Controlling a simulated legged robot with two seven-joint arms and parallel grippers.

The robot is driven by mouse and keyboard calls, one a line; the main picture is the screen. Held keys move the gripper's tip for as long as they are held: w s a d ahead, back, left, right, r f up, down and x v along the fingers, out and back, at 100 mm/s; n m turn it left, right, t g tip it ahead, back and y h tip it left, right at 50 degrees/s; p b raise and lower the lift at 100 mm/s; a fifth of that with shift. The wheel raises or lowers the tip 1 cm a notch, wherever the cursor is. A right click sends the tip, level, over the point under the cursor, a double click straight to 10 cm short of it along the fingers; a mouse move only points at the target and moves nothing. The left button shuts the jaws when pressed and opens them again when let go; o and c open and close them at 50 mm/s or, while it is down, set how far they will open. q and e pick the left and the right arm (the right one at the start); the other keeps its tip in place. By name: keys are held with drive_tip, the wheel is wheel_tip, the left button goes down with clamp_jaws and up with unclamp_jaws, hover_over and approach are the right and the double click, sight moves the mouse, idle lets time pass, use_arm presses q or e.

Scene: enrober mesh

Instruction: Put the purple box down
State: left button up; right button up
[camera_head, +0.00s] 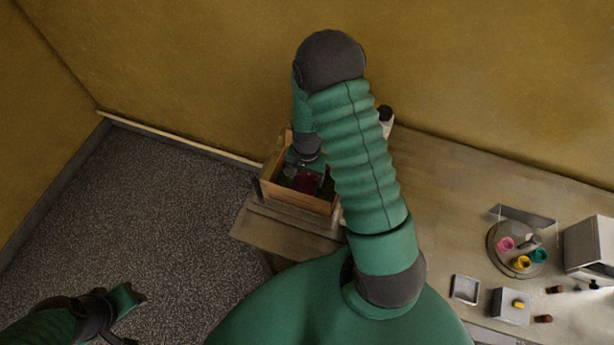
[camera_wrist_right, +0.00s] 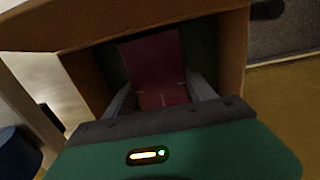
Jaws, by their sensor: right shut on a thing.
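The purple box (camera_head: 305,182) is inside an open wooden crate (camera_head: 298,200) at the left end of the table in the head view. My right gripper (camera_head: 302,176) reaches down into the crate and is shut on the box. In the right wrist view, the purple box (camera_wrist_right: 153,62) sits between the two grey fingers of my right gripper (camera_wrist_right: 162,98), with the crate walls (camera_wrist_right: 234,50) around it. Whether the box touches the crate's floor cannot be seen. My left gripper (camera_head: 130,300) is at the lower left over the floor, away from the crate; its jaws are unclear.
The table (camera_head: 470,185) runs right along the wall. A round stand (camera_head: 515,245) holds pink, yellow and teal rings. Near it are a small metal tray (camera_head: 465,289), a grey block (camera_head: 511,306) and a white machine (camera_head: 590,245). The table's middle back is clear.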

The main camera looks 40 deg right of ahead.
drive_tip(key=shift+f, duration=0.55)
drive_tip(key=o, duration=1.6)
drive_tip(key=shift+r, duration=0.1)
